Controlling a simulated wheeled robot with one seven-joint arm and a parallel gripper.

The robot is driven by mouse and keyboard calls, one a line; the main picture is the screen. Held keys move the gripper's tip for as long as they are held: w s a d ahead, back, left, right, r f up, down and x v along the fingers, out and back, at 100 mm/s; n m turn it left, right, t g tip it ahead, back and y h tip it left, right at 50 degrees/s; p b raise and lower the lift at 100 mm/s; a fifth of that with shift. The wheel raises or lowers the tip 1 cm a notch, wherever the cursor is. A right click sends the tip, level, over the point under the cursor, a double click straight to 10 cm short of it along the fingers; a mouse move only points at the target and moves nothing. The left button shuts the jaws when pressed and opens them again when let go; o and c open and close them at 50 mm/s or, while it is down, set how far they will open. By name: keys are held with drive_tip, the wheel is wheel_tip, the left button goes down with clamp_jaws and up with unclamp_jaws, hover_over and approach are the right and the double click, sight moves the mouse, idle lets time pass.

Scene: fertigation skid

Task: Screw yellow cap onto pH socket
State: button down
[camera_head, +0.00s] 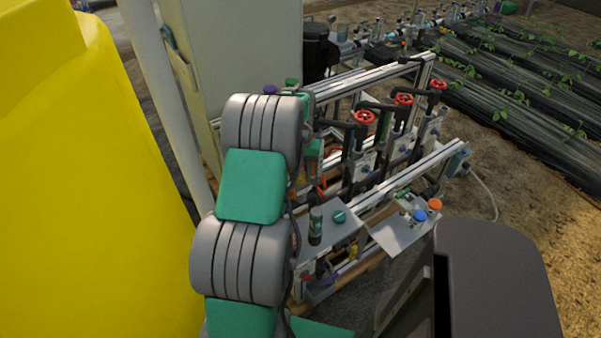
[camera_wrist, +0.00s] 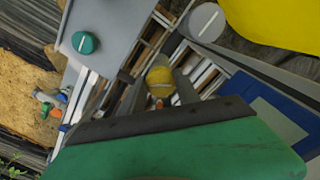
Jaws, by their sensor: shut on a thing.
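In the wrist view my gripper (camera_wrist: 160,85) is shut on the yellow cap (camera_wrist: 159,76), a small round yellow piece between the fingertips. An orange bit shows just below the cap, between the fingers; I cannot tell what it belongs to. The pH socket cannot be picked out in either view; I cannot tell whether the cap touches anything. In the head view my arm hides the gripper and the cap.
Red-handled valves (camera_head: 364,117) stand behind. A large yellow tank (camera_head: 80,200) fills the left.

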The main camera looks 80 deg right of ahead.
drive_tip(key=shift+m, duration=0.6)
drive_tip(key=m, duration=0.3)
drive_tip(key=shift+w+m, duration=0.1)
drive_tip(key=shift+m, duration=1.2)
drive_tip(key=c, duration=1.1)
unclamp_jaws()
drive_tip(key=shift+o, duration=0.2)
drive_tip(key=shift+r+p, duration=1.65)
drive_tip(key=shift+r, duration=0.6)
